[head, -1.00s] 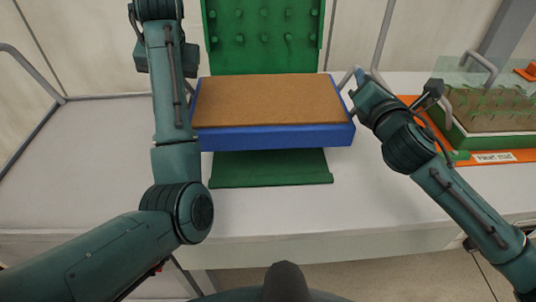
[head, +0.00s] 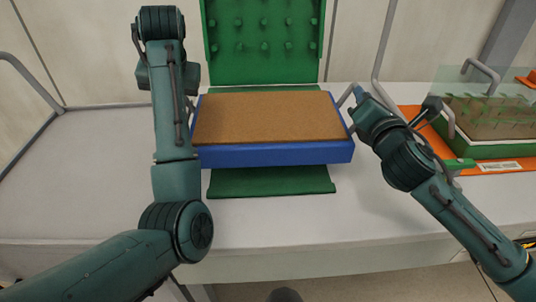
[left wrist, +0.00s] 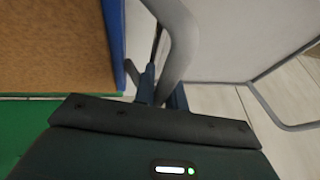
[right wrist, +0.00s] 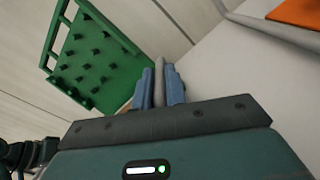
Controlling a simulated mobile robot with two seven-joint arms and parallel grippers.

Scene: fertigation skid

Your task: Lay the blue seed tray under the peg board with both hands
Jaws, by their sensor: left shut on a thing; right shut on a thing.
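The blue seed tray (head: 275,154), filled with brown soil (head: 268,117), is held level over the green base mat (head: 272,182) in front of the green peg board (head: 263,42). Whether its underside touches the mat cannot be told. My right gripper (head: 354,99) is shut on the grey handle at the tray's right; the handle shows between its fingers in the right wrist view (right wrist: 159,88). My left gripper (left wrist: 159,92) is shut on the tray's left grey handle (left wrist: 178,42). In the head view my left arm hides that grip.
At the right, an orange mat (head: 505,166) carries another planted tray (head: 497,117) with a green rim and a clear cover. The white bench (head: 80,170) is clear to the left. Its front edge lies nearer me. Grey rails rise on both sides.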

